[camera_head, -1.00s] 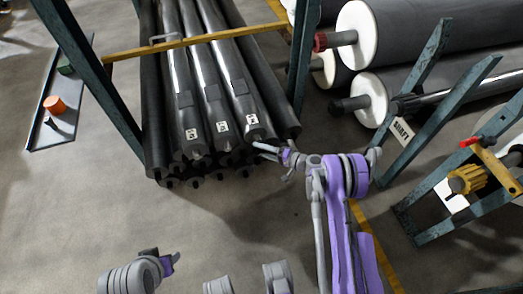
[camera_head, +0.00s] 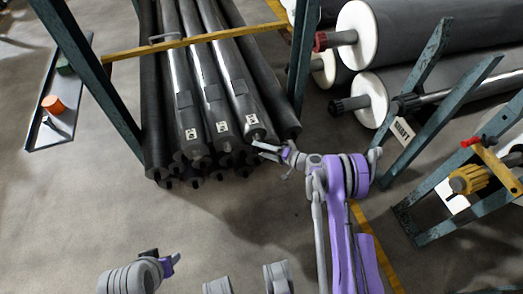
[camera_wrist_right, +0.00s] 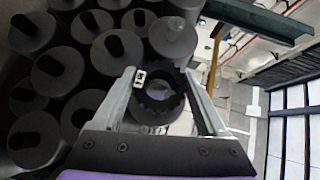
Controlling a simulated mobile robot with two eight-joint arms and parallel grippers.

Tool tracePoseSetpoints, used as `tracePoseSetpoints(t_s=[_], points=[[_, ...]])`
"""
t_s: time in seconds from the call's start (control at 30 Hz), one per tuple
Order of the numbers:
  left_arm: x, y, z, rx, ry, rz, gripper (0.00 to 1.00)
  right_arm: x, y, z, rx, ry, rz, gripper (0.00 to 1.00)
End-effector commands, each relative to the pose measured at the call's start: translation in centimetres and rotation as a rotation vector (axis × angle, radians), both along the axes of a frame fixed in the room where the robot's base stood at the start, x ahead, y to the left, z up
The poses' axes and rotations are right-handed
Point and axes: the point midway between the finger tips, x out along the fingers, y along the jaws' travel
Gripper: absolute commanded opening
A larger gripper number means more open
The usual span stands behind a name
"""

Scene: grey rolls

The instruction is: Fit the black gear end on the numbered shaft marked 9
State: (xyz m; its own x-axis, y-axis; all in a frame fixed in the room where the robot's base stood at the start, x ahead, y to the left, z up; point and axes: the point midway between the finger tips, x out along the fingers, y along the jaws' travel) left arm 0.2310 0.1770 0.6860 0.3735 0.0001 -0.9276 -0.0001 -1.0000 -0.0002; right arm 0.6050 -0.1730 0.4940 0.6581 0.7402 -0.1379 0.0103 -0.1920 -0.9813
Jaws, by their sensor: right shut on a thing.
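Several dark rolls lie bundled, and three grey shafts on top carry white number tags: left (camera_head: 192,133), middle (camera_head: 222,127) and right (camera_head: 252,119). The digits are too small to read surely. My right gripper (camera_head: 262,150) is at the near end of the right tagged shaft. In the right wrist view, its fingers (camera_wrist_right: 165,95) are shut on a black toothed ring, the black gear end (camera_wrist_right: 155,108), with a round opening. I cannot tell whether the ring is around the shaft end or just before it. My left gripper (camera_head: 170,265) is low at left; its jaws are unclear.
A yellow bar (camera_head: 185,43) crosses above the rolls between green posts. A tray (camera_head: 75,125) with an orange cylinder (camera_head: 53,104) stands at left. Floor in front is clear.

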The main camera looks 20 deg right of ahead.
Motion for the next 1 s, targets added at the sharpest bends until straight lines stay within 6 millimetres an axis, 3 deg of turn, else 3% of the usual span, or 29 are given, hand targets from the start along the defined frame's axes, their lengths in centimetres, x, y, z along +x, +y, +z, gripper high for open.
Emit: tracePoseSetpoints(t_s=[1.0], points=[[0.2,0.0,-1.1,0.0,0.003,0.0,0.5,3.1,0.1,0.0,0.001,-0.001,0.0,0.0]])
